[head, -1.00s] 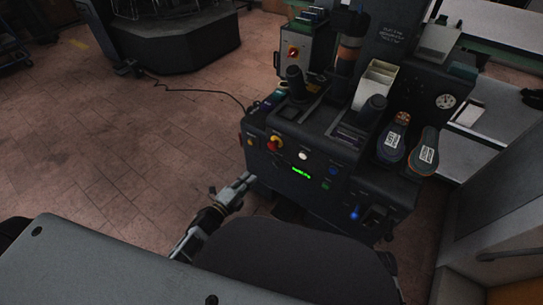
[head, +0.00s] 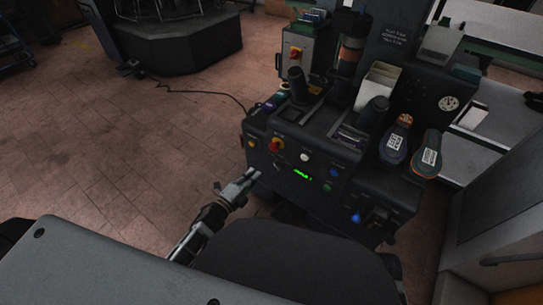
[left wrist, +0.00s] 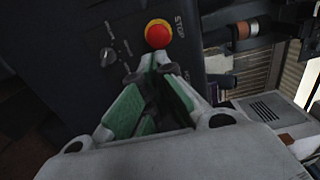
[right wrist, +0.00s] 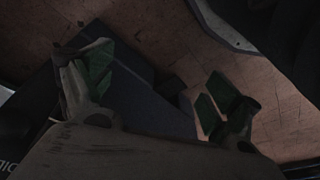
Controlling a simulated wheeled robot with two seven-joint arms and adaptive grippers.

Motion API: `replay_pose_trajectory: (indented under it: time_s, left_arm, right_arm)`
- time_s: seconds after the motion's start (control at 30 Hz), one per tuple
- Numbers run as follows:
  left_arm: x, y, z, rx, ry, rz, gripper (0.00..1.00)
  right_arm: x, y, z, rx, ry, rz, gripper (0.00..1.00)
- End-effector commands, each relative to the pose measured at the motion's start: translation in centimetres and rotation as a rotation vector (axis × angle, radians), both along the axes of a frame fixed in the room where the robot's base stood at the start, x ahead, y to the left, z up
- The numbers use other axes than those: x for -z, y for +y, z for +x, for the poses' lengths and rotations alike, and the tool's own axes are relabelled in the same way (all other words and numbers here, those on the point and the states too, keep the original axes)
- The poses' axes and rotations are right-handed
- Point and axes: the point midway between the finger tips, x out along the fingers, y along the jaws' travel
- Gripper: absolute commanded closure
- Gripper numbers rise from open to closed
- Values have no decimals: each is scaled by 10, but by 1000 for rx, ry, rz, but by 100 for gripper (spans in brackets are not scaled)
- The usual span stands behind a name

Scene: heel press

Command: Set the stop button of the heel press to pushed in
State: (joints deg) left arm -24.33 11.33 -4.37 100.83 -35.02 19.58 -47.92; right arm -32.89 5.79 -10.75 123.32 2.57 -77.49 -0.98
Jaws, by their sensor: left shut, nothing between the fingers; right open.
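The heel press (head: 310,215) is a dark machine right of centre in the head view. Its stop button (head: 277,145) is a red mushroom head with a yellow collar on the left of the front panel. In the left wrist view the stop button (left wrist: 158,33) is just beyond my fingertips, by the word STOP. My left gripper (head: 252,174) is shut and empty, below and left of the button in the head view. Its fingertips (left wrist: 153,70) appear apart from the button. My right gripper (right wrist: 165,85) is open and empty; it is hidden in the head view.
A white button (head: 305,157), a green display (head: 302,172) and a blue-lit button (head: 356,218) share the front panel. A box with another red switch (head: 296,53) stands behind. Shoe forms (head: 426,153) sit at the right. Floor (head: 110,150) at the left is clear.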

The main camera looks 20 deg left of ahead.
Motion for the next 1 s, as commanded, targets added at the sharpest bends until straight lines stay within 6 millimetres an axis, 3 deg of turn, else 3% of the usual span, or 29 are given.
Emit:
replay_pose_trajectory:
  time_s: [1.0]
  left_arm:
    - [1, -31, 84, 1, -1, 1, 100]
  right_arm:
    - [-22, 4, 4, -4, -43, 20, 10]
